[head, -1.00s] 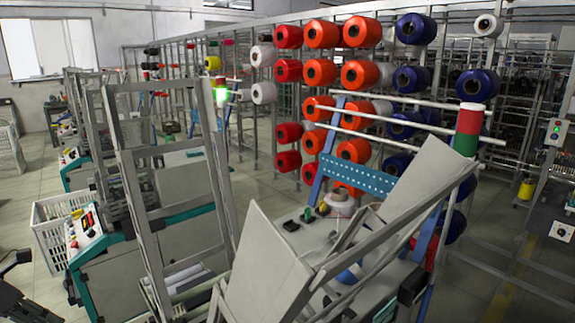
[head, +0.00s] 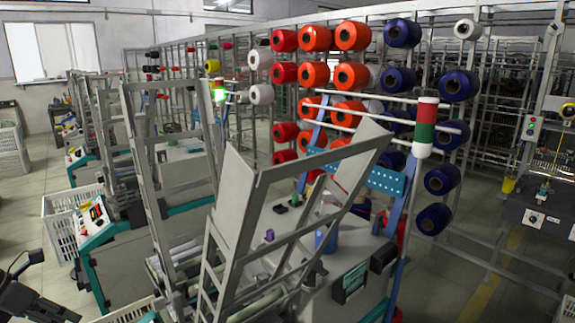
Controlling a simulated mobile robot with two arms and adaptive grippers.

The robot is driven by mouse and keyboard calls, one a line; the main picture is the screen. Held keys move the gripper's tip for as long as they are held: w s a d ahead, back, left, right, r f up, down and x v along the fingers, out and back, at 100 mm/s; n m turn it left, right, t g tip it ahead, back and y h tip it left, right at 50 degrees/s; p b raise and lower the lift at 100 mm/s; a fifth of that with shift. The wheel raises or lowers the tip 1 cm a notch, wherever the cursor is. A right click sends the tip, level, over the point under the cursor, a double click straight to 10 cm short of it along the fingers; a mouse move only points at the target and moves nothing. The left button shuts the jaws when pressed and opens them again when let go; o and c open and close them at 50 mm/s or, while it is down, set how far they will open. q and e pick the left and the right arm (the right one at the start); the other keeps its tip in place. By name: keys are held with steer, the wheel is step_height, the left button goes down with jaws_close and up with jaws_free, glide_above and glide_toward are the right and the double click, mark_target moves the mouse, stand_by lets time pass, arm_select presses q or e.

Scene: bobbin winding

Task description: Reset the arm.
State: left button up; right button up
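A dark jointed part, which looks like my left gripper (head: 30,282), shows at the lower left edge, cut off by the frame. It is apart from the machines, over the floor. Its fingers are not clear enough to tell open from shut, and I see nothing held in it. My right arm and gripper are not in view. The winding machine (head: 345,268) stands in front of me, with a tilted grey metal frame (head: 262,180) partly covering its top.
Racks of red, orange (head: 352,37) and blue spools (head: 403,33) stand behind the machine. A red, green and white signal post (head: 424,128) rises at its right. White crates (head: 66,212) and more machines (head: 120,235) stand at left. Floor (head: 22,205) is clear at far left.

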arm_select(q)
steer(key=w+d+r+n+t+h, duration=0.1)
steer(key=w+d+n+t+h, duration=0.15)
steer(key=d+n+t, duration=0.75)
steer(key=w+d+r+n+t+h, duration=0.2)
steer(key=w+d+n+t, duration=0.15)
steer(key=d, duration=1.25)
steer(key=s+a+f+n+g+y, duration=0.25)
steer(key=s+f+n+y, duration=0.35)
steer(key=n, duration=0.4)
steer(key=s+a+f+n+g+y, duration=0.1)
steer(key=s+f+n+g+y, duration=0.35)
steer(key=s+f+n, duration=0.4)
steer(key=s+d+f+n+g+h, duration=0.1)
steer(key=s+d+f+n+g, duration=0.25)
steer(key=s, duration=0.55)
steer(key=s+d+f+n+g+h, duration=0.1)
steer(key=s+d+f+n+g, duration=0.2)
steer(key=s, duration=0.5)
step_height(320, 180, down, 32)
steer(key=s+a+g+b, duration=0.2)
steer(key=b, duration=0.3)
steer(key=s+a+f+g+b, duration=0.1)
steer(key=s+a+f+b, duration=0.1)
steer(key=s+f, duration=1.4)
steer(key=shift+s+a+f+m+y+b, duration=0.25)
steer(key=shift+f+m, duration=0.2)
steer(key=shift+f, duration=0.5)
